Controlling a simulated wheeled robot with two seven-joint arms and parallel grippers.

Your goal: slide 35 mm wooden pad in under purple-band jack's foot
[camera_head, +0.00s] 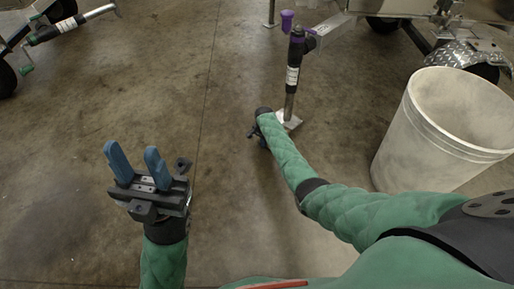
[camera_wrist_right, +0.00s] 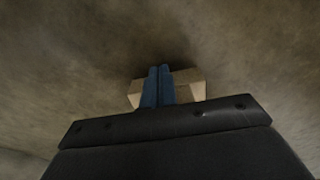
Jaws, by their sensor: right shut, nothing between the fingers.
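The purple-band jack (camera_head: 295,62) stands upright, with a purple handle at its top. Its pale square foot (camera_head: 292,123) is low to the floor, partly behind my right wrist. In the right wrist view a pale tan block, which looks like the wooden pad (camera_wrist_right: 188,82), lies on the floor just beyond my right gripper (camera_wrist_right: 159,68). The blue fingers are shut together, empty, in front of its middle; I cannot tell whether they touch it. My left gripper (camera_head: 134,156) is open and empty above bare floor.
A large whitish bucket (camera_head: 415,140) stands right of my right arm. A trailer with a tread-plate fender (camera_head: 468,55) is at the upper right. Another jack (camera_head: 72,25) and a wheel are at the upper left. The floor in the middle left is clear.

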